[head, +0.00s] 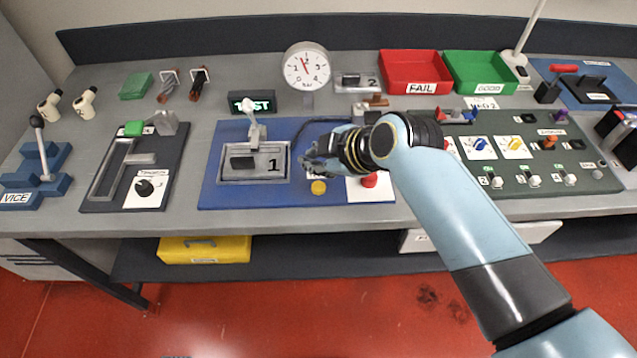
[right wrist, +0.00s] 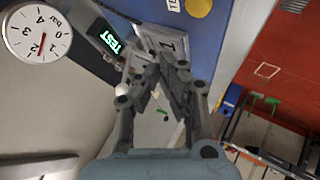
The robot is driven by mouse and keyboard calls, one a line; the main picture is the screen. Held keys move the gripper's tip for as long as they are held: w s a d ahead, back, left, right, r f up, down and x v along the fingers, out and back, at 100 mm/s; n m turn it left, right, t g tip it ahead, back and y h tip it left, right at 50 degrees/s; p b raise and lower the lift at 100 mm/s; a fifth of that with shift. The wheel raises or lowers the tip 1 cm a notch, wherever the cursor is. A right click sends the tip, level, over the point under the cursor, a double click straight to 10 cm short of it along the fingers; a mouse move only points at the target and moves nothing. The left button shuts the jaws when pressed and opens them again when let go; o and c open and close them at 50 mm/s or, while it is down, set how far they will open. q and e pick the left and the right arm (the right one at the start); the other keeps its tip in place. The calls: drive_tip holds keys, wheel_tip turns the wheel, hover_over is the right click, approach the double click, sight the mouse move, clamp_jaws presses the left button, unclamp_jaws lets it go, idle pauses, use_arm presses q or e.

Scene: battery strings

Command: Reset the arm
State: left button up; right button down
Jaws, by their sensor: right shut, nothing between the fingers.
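My right arm (head: 450,205) reaches in from the lower right in the head view. Its gripper (head: 312,160) is over the blue test board (head: 220,187), right of the grey fixture marked 1 (head: 255,177). In the right wrist view the gripper's fingers (right wrist: 157,75) are shut with nothing between them. The fingers partly cover the plate marked 1 (right wrist: 172,44) in that view. Whether the gripper touches the board cannot be told. My left gripper is not in view.
A yellow button (head: 318,187) and a red button (head: 369,180) are close to the gripper. Behind it stand the TEST display (head: 252,102) and a round gauge (head: 306,66). Red FAIL (head: 416,56) and green GOOD (head: 478,58) bins stand at the back. A green switch panel (head: 520,205) lies right.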

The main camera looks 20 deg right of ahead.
idle(0.3)
drive_tip(key=s+d+r+m+g+h, duration=0.2)
drive_tip(key=s+d+r+m, duration=0.25)
drive_tip(key=s, duration=0.35)
drive_tip(key=s+d+r+m+g+h, duration=0.1)
drive_tip(key=s+d+r+m, duration=0.3)
drive_tip(key=s, duration=0.4)
drive_tip(key=s+d+r+m+g+h, duration=0.2)
drive_tip(key=s+d+m, duration=0.35)
drive_tip(key=s, duration=0.25)
wheel_tip(320, 180, down, 36)
drive_tip(key=s+d+b, duration=0.1)
drive_tip(key=d+b, duration=0.1)
drive_tip(key=b, duration=0.9)
drive_tip(key=s+f+b, duration=0.3)
drive_tip(key=s+f, duration=0.3)
drive_tip(key=f, duration=0.3)
drive_tip(key=s+d+f+g+b, duration=0.1)
drive_tip(key=s+f+b, duration=0.3)
drive_tip(key=s+f, duration=0.3)
drive_tip(key=s+f+g+b, duration=0.1)
drive_tip(key=s+f+b, duration=0.3)
drive_tip(key=f, duration=0.9)
drive_tip(key=s, duration=0.2)
drive_tip(key=shift+s+d+f, duration=0.2)
drive_tip(key=shift+s+d, duration=0.05)
drive_tip(key=shift+s, duration=0.1)
